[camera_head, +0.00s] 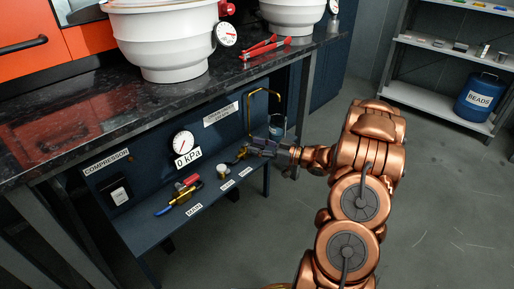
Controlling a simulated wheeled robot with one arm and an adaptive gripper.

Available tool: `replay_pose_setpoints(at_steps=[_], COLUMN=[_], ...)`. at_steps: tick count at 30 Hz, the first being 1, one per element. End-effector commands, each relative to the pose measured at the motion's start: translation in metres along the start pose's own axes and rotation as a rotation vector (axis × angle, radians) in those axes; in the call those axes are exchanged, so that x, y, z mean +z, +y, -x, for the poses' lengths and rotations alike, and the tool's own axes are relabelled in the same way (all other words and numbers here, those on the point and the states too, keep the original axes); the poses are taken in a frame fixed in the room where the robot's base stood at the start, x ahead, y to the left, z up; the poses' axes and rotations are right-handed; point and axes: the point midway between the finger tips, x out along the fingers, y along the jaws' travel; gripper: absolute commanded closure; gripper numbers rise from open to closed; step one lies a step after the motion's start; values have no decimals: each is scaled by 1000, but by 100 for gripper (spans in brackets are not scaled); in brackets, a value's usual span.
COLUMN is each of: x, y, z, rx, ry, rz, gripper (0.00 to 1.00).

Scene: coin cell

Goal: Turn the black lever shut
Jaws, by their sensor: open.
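My gripper (250,149) is open and reaches in from the right, under the counter, at the right part of the blue valve panel (145,170). A small brass fitting with a dark part (238,157) shows just left of my fingertips. It may be the valve with the black lever, but it is too small and too covered by my gripper to tell the lever's angle. I cannot tell whether my fingers touch it.
A brass valve with a blue lever (164,211) and a red part (191,180) sits at the MAIN label (194,210). A pale knob (222,171) is beside it. The gauge (183,142) is above, with a 0 kPa label. The counter edge (200,97) overhangs. Open floor (440,200) lies right.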

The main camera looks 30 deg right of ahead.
Motion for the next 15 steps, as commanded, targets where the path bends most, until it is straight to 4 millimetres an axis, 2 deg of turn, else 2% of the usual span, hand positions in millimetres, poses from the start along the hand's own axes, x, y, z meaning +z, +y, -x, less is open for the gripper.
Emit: replay_pose_setpoints(at_steps=[9, 15], x=[0, 0], y=[0, 0], z=[-1, -1], rx=[0, 0], ry=[1, 1], rz=[-1, -1], gripper=[54, 75])
